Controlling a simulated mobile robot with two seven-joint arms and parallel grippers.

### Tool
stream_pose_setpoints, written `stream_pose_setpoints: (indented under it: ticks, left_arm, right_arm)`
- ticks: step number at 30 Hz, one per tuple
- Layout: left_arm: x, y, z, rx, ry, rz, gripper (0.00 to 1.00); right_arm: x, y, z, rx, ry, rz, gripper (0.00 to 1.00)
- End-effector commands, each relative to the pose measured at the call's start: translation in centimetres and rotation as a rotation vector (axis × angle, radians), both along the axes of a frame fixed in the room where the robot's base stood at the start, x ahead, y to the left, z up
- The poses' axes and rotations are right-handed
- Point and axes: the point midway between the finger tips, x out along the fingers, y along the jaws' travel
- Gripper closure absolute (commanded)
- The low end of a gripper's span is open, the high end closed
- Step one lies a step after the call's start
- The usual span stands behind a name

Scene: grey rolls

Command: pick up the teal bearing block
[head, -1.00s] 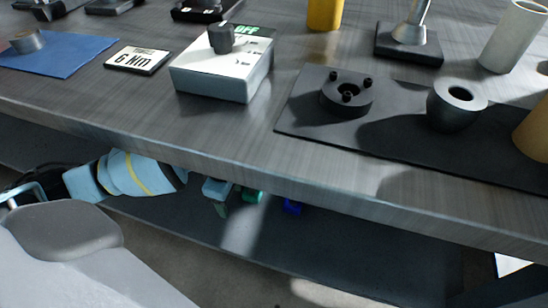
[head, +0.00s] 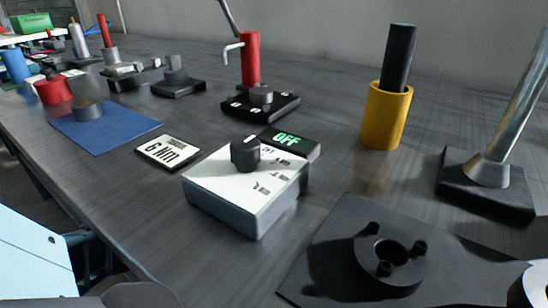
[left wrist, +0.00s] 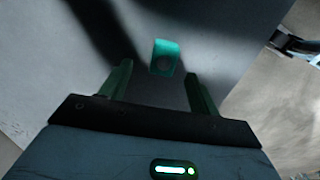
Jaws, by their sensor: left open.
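The teal bearing block (left wrist: 164,57) shows in the left wrist view as a small teal piece with a round darker spot on its face. It lies on a grey surface (left wrist: 215,35). My left gripper (left wrist: 158,72) is open, with its two dark green fingers on either side of the line toward the block. The block is just beyond the fingertips, and no contact shows. The head view shows neither the block nor the left gripper. My right gripper is in neither view.
Dark shadows cross the surface around the block.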

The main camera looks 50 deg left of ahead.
Motion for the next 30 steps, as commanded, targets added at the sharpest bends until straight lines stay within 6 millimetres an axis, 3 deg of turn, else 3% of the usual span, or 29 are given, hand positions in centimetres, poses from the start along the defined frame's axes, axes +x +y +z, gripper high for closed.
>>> stream_pose_setpoints:
  ticks: [5,14,22,30]
  left_arm:
    - [-0.2,0.1,-0.9,0.001,0.002,0.001,0.38]
    - [-0.9,0.1,-4.9,0.000,0.002,0.002,0.38]
    - [-0.8,0.2,-5.0,0.000,-0.002,0.001,0.38]
    - [-0.8,0.2,-5.0,0.000,-0.001,0.001,0.74]
  right_arm:
    - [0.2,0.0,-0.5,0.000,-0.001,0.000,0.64]
    - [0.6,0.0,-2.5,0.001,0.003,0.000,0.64]
    - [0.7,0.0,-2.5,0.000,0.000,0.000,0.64]
    - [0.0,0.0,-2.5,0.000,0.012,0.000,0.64]
